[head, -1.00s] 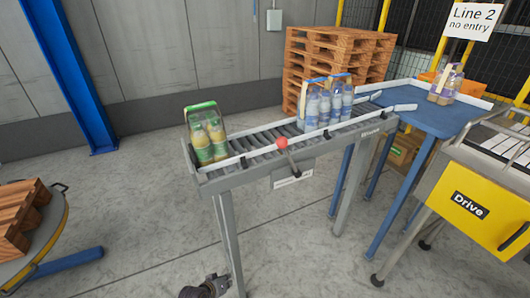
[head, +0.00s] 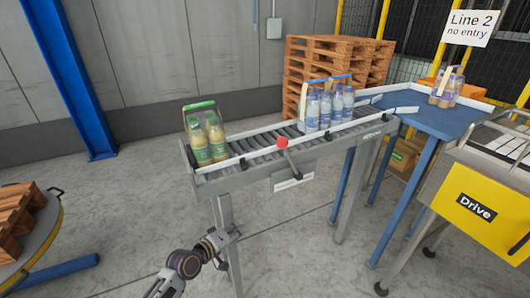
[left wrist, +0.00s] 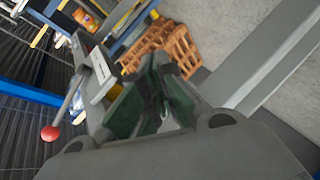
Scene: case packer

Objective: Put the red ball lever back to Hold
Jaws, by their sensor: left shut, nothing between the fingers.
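The red ball (head: 282,142) tops a thin lever on the front side of the roller conveyor (head: 235,178). Its rod slants down and right to a pivot above a white label plate (head: 293,181), whose text is too small to read. In the left wrist view the red ball (left wrist: 50,133) is at the far left, with its rod rising to the conveyor side. My left gripper (head: 232,235) is shut and empty, below and left of the lever, by the conveyor's front leg. It is apart from the ball. My right gripper is not in view.
A green-handled bottle pack (head: 207,140) stands at the conveyor's left end, a blue-handled pack (head: 330,107) farther right. A blue table (head: 440,118) adjoins at right, near a yellow Drive cabinet (head: 475,205). Pallets (head: 335,65) stand behind.

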